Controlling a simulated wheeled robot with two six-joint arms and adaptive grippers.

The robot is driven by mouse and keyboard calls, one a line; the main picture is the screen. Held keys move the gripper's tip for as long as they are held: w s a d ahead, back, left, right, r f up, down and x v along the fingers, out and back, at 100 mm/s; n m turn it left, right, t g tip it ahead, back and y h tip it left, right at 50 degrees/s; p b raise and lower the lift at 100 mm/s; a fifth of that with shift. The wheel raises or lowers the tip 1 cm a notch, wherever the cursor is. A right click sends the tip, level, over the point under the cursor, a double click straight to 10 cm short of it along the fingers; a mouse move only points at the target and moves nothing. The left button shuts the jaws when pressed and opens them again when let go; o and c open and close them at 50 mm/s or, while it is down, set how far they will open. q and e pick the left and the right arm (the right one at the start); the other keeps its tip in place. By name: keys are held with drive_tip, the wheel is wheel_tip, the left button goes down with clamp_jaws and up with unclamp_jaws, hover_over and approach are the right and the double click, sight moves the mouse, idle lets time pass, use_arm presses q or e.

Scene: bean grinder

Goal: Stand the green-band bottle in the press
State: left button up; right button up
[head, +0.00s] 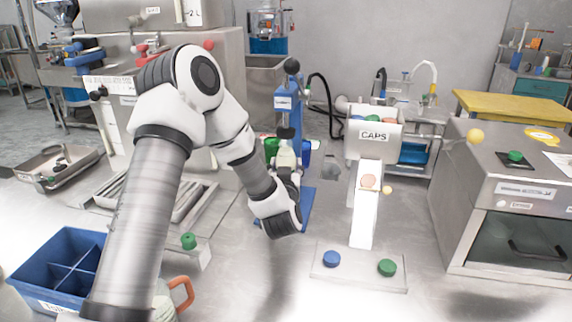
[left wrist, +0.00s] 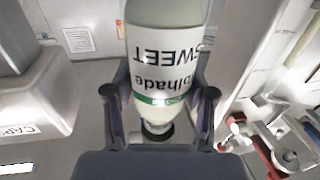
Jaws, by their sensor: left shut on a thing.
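The green-band bottle (left wrist: 165,45) is pale with a white label, upside-down lettering in the left wrist view and a green stripe near the fingers. My left gripper (left wrist: 158,112) is shut on it, one finger on each side. In the head view the bottle (head: 285,156) shows just beyond my left gripper (head: 286,176), in front of the blue press (head: 287,118). The press has a black-knobbed lever and a blue base (head: 306,205). My wrist hides the bottle's lower part, so I cannot tell whether it touches the base. My right gripper is out of view.
A caps dispenser (head: 373,134) with a white chute stands right of the press. A plate (head: 360,276) with blue and green buttons lies in front of it. A steel cabinet (head: 510,190) is at the right, a blue divided bin (head: 45,258) at the lower left.

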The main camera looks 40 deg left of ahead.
use_arm(q)
drive_tip(key=shift+w+a+f, duration=0.1)
drive_tip(key=shift+w+a, duration=0.15)
drive_tip(key=shift+a, duration=0.05)
drive_tip(key=shift+f, duration=0.1)
drive_tip(key=shift+s+d, duration=0.1)
drive_tip(key=shift+d, duration=0.05)
drive_tip(key=shift+f+b, duration=0.35)
drive_tip(key=shift+f, duration=0.2)
drive_tip(key=o, duration=0.9)
